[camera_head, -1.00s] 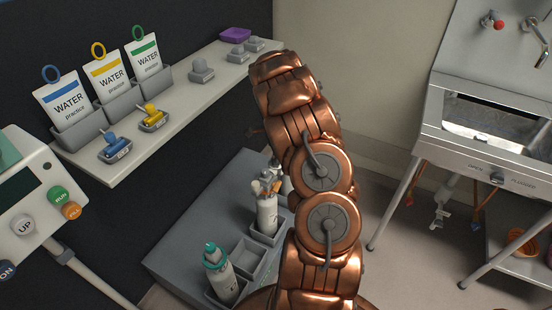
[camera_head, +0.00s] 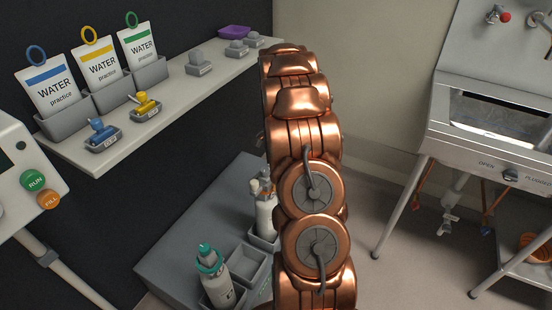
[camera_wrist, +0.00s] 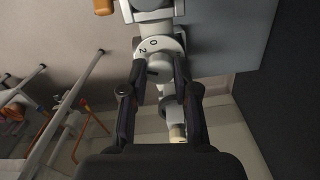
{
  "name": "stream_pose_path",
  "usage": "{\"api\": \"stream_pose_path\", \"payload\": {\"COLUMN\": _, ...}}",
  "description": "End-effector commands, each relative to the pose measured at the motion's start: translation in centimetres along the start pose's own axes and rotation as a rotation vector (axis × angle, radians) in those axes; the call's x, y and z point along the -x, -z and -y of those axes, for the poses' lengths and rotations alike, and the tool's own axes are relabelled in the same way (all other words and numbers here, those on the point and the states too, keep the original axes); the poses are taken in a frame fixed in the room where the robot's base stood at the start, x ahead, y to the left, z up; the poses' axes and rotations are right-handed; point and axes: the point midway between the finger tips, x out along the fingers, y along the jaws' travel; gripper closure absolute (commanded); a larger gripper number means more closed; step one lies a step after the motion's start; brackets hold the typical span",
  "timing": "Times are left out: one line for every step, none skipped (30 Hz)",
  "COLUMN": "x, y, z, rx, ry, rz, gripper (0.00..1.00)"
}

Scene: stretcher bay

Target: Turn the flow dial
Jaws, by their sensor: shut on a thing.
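The flow dial (camera_wrist: 158,67) shows in the wrist view as a pale round knob in front of a white collar marked with the digits 0 and 2. My gripper (camera_wrist: 159,71) has one dark finger on each side of the knob and is shut on it. The dial sits on a pale fitting whose lower part runs down behind the fingers to a small tan end.
A bottle (camera_head: 265,215) and a teal-topped bottle (camera_head: 214,275) stand in a grey rack (camera_head: 190,235) close left of my arm. A shelf (camera_head: 75,160) with water bags (camera_head: 97,60) is at left.

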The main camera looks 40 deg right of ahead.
Motion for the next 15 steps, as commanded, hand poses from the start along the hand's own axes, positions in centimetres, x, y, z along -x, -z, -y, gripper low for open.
{"api": "stream_pose_path", "payload": {"x": -0.31, "y": -0.07, "z": 0.08, "rx": 0.042, "ry": 0.001, "rz": 0.001, "gripper": 1.00}}
{"api": "stream_pose_path", "payload": {"x": -0.31, "y": -0.07, "z": 0.09, "rx": 0.071, "ry": 0.001, "rz": 0.001, "gripper": 1.00}}
{"api": "stream_pose_path", "payload": {"x": -0.30, "y": -0.06, "z": 0.10, "rx": 0.109, "ry": 0.001, "rz": 0.000, "gripper": 1.00}}
{"api": "stream_pose_path", "payload": {"x": -0.30, "y": -0.06, "z": 0.12, "rx": 0.139, "ry": 0.001, "rz": 0.000, "gripper": 1.00}}
{"api": "stream_pose_path", "payload": {"x": -0.30, "y": -0.06, "z": 0.14, "rx": 0.167, "ry": 0.002, "rz": 0.000, "gripper": 1.00}}
{"api": "stream_pose_path", "payload": {"x": -0.29, "y": -0.03, "z": 0.12, "rx": 0.204, "ry": 0.002, "rz": 0.000, "gripper": 1.00}}
{"api": "stream_pose_path", "payload": {"x": -0.28, "y": -0.01, "z": 0.11, "rx": 0.233, "ry": 0.002, "rz": -0.001, "gripper": 1.00}}
{"api": "stream_pose_path", "payload": {"x": -0.27, "y": -0.03, "z": 0.14, "rx": 0.261, "ry": 0.002, "rz": -0.001, "gripper": 1.00}}
{"api": "stream_pose_path", "payload": {"x": -0.27, "y": -0.05, "z": 0.16, "rx": 0.300, "ry": 0.002, "rz": -0.001, "gripper": 1.00}}
{"api": "stream_pose_path", "payload": {"x": -0.26, "y": -0.05, "z": 0.15, "rx": 0.328, "ry": 0.002, "rz": -0.001, "gripper": 1.00}}
{"api": "stream_pose_path", "payload": {"x": -0.26, "y": -0.03, "z": 0.13, "rx": 0.355, "ry": 0.002, "rz": -0.001, "gripper": 1.00}}
{"api": "stream_pose_path", "payload": {"x": -0.25, "y": -0.04, "z": 0.12, "rx": 0.393, "ry": 0.002, "rz": 0.000, "gripper": 1.00}}
{"api": "stream_pose_path", "payload": {"x": -0.24, "y": -0.05, "z": 0.12, "rx": 0.421, "ry": 0.002, "rz": 0.000, "gripper": 1.00}}
{"api": "stream_pose_path", "payload": {"x": -0.23, "y": -0.06, "z": 0.13, "rx": 0.451, "ry": 0.001, "rz": 0.000, "gripper": 1.00}}
{"api": "stream_pose_path", "payload": {"x": -0.23, "y": -0.09, "z": 0.13, "rx": 0.489, "ry": 0.000, "rz": 0.000, "gripper": 1.00}}
